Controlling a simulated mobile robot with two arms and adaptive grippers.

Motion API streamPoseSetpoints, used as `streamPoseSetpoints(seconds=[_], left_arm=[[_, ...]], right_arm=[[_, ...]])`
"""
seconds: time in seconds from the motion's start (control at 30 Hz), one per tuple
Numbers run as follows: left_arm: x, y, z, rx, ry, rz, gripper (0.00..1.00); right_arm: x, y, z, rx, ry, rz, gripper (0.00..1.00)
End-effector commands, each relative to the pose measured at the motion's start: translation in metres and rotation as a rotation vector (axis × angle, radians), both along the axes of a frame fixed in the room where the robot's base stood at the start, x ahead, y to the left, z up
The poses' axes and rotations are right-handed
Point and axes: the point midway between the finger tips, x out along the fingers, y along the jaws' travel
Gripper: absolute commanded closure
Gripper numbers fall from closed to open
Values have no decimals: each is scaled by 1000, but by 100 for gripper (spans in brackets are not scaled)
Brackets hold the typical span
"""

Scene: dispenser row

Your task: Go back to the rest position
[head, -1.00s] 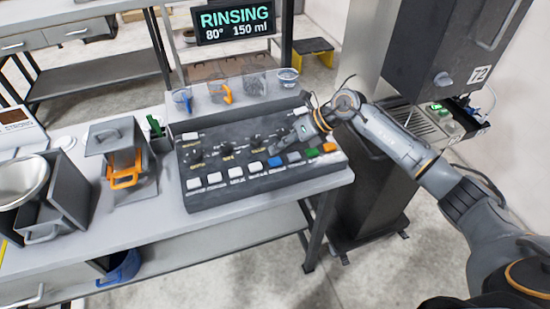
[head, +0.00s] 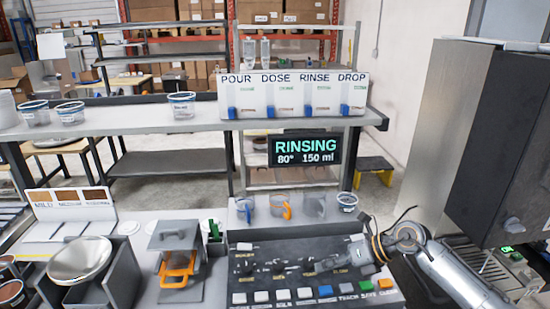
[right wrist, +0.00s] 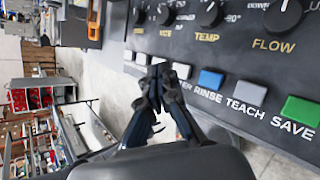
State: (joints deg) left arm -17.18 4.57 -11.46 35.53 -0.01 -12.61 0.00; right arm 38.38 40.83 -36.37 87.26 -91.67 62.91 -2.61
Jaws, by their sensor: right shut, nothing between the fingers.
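My right gripper (head: 322,266) is over the right part of the dark control panel (head: 262,284), above its rows of knobs and buttons. In the right wrist view its fingers (right wrist: 158,72) are together with nothing between them. They point at the panel near the white buttons, left of the blue RINSE button (right wrist: 209,79). I cannot tell whether the tips touch the panel. My left gripper is out of view.
A display (head: 305,150) reads RINSING, 80°, 150 ml. Clear cups, one with an orange handle (head: 280,207), stand behind the panel. A dark machine (head: 498,140) stands at the right. A metal bowl (head: 80,260) and an orange-handled item (head: 177,267) are at the left.

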Motion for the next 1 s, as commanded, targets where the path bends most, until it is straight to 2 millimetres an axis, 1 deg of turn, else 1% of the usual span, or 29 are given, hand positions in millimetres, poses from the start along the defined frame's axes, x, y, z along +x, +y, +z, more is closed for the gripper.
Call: streamPoseSetpoints(seconds=[0.03,0.07,0.1,0.13,0.17,0.2,0.27,0.33,0.4,0.47,0.53,0.57,0.6,0.67,0.7,0.77,0.8,0.87,0.9,0.97,1.0], left_arm=[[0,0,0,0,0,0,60],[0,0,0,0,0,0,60],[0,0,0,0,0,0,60],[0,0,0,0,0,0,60],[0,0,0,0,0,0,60],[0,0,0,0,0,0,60],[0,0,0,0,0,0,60],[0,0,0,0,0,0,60],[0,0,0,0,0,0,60],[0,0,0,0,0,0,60],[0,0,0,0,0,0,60],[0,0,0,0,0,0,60],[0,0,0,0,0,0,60],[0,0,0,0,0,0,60],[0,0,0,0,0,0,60],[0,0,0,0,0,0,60],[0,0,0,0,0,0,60],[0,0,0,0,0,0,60],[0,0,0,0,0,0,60],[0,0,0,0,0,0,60],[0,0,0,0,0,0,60]], right_arm=[[-4,20,4,78,-11,-6,100],[-6,32,10,136,-21,-17,100],[-8,48,19,227,-35,-39,100],[-10,60,28,303,-44,-61,100],[-12,71,37,382,-49,-88,100],[-14,83,51,494,-53,-131,100],[-15,93,72,656,-50,-210,100],[-16,95,93,836,-33,-320,100],[-16,87,108,1003,-1,-449,100],[-16,74,116,1136,37,-573,100],[-16,54,116,1274,93,-732,100],[-17,43,113,1328,121,-805,100],[-19,30,107,1394,161,-906,100],[-25,9,93,1479,230,-1065,100],[-30,-5,81,1526,280,-1175,100],[-42,-24,58,1579,362,-1346,100],[-53,-36,41,1604,419,-1462,100],[-74,-49,13,1623,515,-1639,100],[-90,-56,-6,1623,581,-1758,100],[-118,-64,-33,1603,681,-1929,100],[-137,-66,-49,1579,745,-2033,100]])
